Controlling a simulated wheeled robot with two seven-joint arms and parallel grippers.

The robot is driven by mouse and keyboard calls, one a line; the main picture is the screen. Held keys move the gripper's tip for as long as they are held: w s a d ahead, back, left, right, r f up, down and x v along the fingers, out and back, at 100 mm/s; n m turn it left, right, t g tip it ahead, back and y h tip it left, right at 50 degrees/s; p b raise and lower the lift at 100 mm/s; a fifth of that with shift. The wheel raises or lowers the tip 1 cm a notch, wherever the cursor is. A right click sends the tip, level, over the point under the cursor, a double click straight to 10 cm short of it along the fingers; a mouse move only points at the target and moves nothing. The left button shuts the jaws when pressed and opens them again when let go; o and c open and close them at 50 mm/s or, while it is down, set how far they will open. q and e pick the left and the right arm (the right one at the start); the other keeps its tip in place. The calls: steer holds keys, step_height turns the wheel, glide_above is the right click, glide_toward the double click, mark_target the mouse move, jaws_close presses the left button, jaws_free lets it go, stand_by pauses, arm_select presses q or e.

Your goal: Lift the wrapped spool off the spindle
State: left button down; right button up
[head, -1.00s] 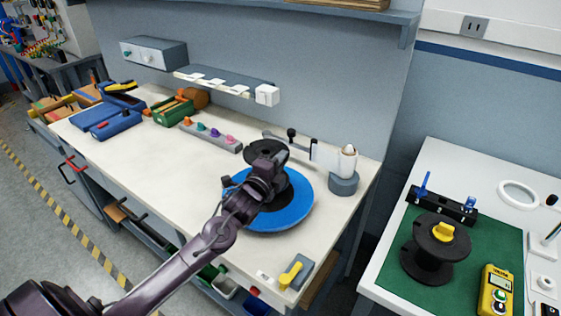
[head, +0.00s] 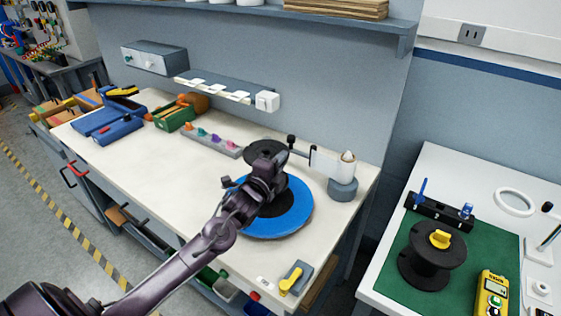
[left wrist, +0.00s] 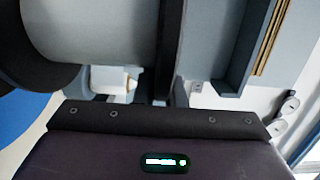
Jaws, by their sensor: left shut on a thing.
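The spool (head: 262,149) shows in the head view as a black flange above my left gripper (head: 266,176). In the left wrist view, a pale grey spool body (left wrist: 95,30) with a dark flange (left wrist: 32,62) fills the upper left. My left gripper is shut on the spool, above a blue disc (head: 300,218) with a dark centre (head: 284,208). The spool stands clearly above the disc's surface. The spindle cannot be made out, and my gripper and arm hide much of the spool's lower part. My right gripper is not in view.
A white cylinder on a grey base (head: 342,187) stands close right of the disc, with a dark-tipped lever beside it. A second black spool with a yellow knob (head: 432,256) is on the green mat (head: 490,250). The front-left benchtop (head: 165,165) is clear.

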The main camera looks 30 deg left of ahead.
arm_select(q)
steer(key=shift+r, duration=0.25)
steer(key=shift+r+p, duration=1.6)
steer(key=shift+r, duration=0.1)
steer(key=shift+r, duration=0.1)
steer(key=shift+r+p, duration=1.35)
steer(key=shift+r, duration=0.15)
step_height(320, 180, up, 4)
steer(key=p, duration=0.3)
steer(key=shift+f, duration=0.1)
